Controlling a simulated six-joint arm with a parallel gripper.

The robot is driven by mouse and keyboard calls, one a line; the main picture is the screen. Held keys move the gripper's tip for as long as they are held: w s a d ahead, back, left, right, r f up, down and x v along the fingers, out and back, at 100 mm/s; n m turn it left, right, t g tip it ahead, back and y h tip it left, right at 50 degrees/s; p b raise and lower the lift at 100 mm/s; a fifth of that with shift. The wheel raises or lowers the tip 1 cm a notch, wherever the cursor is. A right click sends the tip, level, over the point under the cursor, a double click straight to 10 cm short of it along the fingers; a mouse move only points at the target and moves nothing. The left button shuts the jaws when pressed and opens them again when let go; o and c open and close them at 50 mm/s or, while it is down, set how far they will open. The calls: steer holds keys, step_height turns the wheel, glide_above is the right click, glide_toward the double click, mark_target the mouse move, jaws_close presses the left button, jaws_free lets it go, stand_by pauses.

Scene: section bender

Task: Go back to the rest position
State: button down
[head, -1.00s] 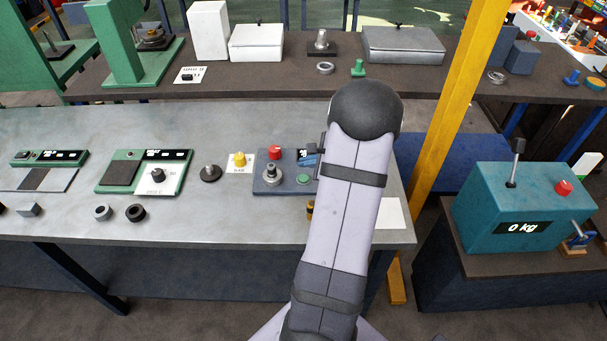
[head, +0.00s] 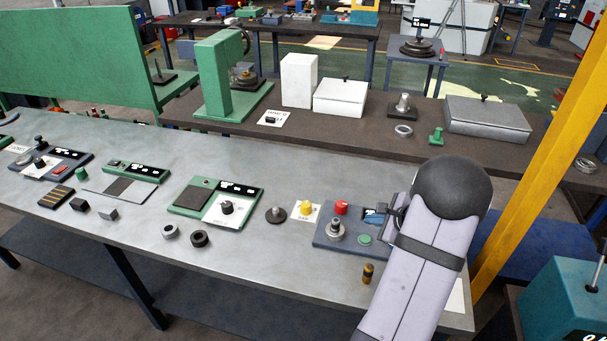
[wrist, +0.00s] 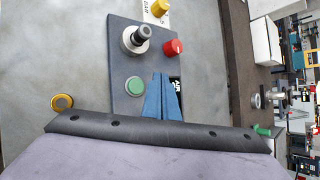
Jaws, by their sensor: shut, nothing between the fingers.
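My gripper (head: 374,216) is at the right end of the grey bench (head: 290,258), over the right side of a blue-grey control panel (head: 322,238). In the wrist view its two blue fingers (wrist: 161,80) lie together, shut and empty, beside the panel's green button (wrist: 134,86) and below the red knob (wrist: 172,47). I cannot tell how high above the panel they are. My arm hides the panel's right edge and part of its display in the head view.
A black-and-brass cylinder (head: 368,273) stands close in front of the panel. A yellow knob (head: 305,208) on a white card is left of it. A yellow post (head: 545,150) rises right of my arm. The back shelf (head: 360,112) holds boxes and a green press (head: 222,75).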

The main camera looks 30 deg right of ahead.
steer(key=a+r+n+g+y, duration=0.2)
steer(key=a+n+g+y, duration=0.25)
steer(key=a+n, duration=1.4)
steer(key=s+a+n+g+h, duration=0.4)
steer(key=s+a+n, duration=0.5)
steer(key=s+a, duration=0.6)
steer(key=shift+s+a+r+g, duration=0.15)
steer(key=shift+a+g, duration=0.2)
steer(key=shift+a, duration=0.55)
step_height(320, 180, down, 16)
steer(key=b, duration=1.5)
steer(key=shift+r+b, duration=0.25)
steer(key=shift+b, duration=0.05)
